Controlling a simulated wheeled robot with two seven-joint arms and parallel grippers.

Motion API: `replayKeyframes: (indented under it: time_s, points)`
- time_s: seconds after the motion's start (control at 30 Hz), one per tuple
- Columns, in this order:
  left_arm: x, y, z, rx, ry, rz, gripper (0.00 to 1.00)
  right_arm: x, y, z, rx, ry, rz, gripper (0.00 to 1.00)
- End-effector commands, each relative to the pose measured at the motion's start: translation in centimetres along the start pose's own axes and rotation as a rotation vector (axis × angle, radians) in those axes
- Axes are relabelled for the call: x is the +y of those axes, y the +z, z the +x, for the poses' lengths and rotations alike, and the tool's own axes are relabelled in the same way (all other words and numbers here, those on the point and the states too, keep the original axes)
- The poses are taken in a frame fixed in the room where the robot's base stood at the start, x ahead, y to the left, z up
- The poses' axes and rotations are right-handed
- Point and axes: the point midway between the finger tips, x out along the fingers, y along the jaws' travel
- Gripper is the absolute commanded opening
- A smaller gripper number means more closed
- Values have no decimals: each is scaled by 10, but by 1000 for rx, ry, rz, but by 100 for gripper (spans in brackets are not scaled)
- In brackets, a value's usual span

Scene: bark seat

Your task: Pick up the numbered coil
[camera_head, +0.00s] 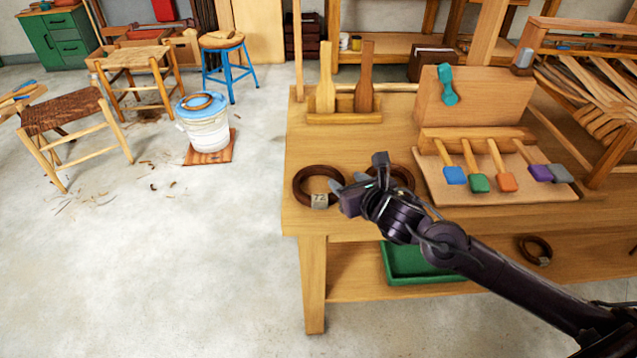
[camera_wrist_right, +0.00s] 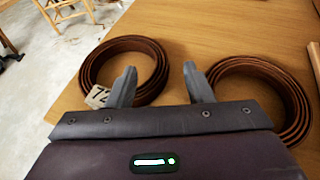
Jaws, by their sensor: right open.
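The numbered coil (camera_head: 318,187) is a dark brown ring of bark strip with a pale number tag (camera_head: 319,201). It lies at the left front corner of the wooden table. In the right wrist view the coil (camera_wrist_right: 124,42) is at upper left, and its tag (camera_wrist_right: 98,97) is partly behind a finger. A second brown coil (camera_head: 403,174) lies to its right; it also shows in the right wrist view (camera_wrist_right: 262,66). My right gripper (camera_head: 349,183) is open and empty, just right of the numbered coil. My left gripper is not in view.
The wooden table (camera_head: 310,138) also carries a holder (camera_head: 358,117) with upright paddles and a board (camera_head: 500,190) of colour-tipped tools. A green tray (camera_head: 415,265) and another coil (camera_head: 535,250) are on the lower shelf.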

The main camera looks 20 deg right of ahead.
Motion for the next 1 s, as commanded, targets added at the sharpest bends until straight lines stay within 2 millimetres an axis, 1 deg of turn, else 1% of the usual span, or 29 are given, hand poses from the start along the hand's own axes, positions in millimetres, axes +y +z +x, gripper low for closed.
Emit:
replayKeyframes:
  time_s: [0.1, 0.2, 0.27, 0.37, 0.57, 0.9, 0.93, 1.0]
  points:
    - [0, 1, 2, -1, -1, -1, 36, 0, -1, 18, -1, 0, 5, 47]
    - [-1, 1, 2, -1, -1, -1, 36, -1, -2, 32, -2, 0, 4, 47]
    - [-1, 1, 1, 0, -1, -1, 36, -1, -2, 38, -1, 0, 3, 47]
    - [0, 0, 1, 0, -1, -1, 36, 0, -2, 42, -1, 1, 1, 47]
    - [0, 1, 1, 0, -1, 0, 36, 0, -3, 42, 0, 1, -1, 47]
    - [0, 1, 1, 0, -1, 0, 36, 0, -3, 42, 1, 0, -1, 2]
    - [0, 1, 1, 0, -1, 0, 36, 0, -3, 42, 2, 1, -1, 0]
    - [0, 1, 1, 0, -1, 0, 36, 0, -4, 42, 3, 1, -1, 0]
